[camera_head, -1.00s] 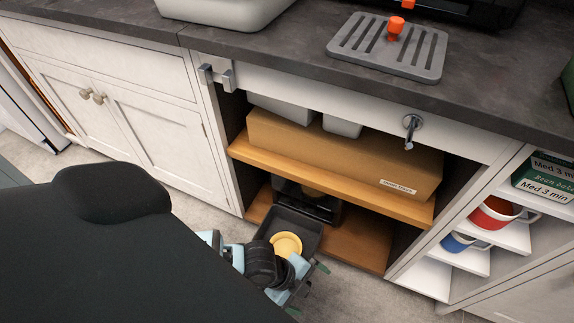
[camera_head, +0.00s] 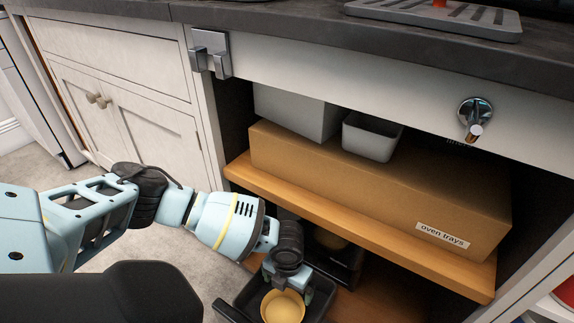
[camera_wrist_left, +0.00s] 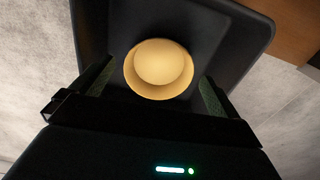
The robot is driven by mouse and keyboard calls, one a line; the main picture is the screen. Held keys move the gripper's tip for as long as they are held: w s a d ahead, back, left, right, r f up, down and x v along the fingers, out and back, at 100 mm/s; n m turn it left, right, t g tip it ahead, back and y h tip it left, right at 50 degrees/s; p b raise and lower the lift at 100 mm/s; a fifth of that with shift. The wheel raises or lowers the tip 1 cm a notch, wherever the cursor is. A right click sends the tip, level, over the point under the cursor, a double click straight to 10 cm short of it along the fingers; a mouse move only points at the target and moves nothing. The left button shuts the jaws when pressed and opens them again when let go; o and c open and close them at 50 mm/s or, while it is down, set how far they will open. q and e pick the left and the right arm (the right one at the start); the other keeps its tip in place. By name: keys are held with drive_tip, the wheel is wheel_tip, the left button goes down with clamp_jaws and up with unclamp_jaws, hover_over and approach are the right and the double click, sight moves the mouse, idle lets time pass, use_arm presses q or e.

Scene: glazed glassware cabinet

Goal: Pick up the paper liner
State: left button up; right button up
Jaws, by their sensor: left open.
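The paper liner (camera_head: 283,307) is a round, yellowish, cup-like piece inside a dark pulled-out drawer (camera_head: 322,296). In the left wrist view the liner (camera_wrist_left: 158,68) lies in the middle of the drawer (camera_wrist_left: 225,28), with a paler round base inside its rim. My left gripper (camera_head: 284,288) is above the drawer, pointing down at the liner. In the left wrist view its two fingers (camera_wrist_left: 155,88) are open, one to each side of the liner and empty. Whether they reach its height I cannot tell. My right gripper is not in view.
A dark appliance (camera_head: 335,252) stands behind the drawer on the lower shelf. Above it, a wooden shelf (camera_head: 355,222) holds a cardboard box labelled oven trays (camera_head: 390,190), with grey bins (camera_head: 372,137) on top. The shelf edge is close above my left wrist.

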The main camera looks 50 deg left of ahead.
sight(290, 302)
use_arm(q)
drive_tip(key=shift+f+b, duration=0.55)
drive_tip(key=shift+f, duration=0.5)
drive_tip(key=shift+w+d+f+b, duration=0.1)
drive_tip(key=shift+w+f+b, duration=0.1)
drive_tip(key=shift+f+b, duration=1)
drive_tip(key=shift+w+d+f+b, duration=0.15)
drive_tip(key=shift+f+b, duration=0.5)
drive_tip(key=shift+f, duration=1)
drive_tip(key=shift+a, duration=0.1)
drive_tip(key=shift+c, duration=0.3)
drive_tip(key=c, duration=0.7)
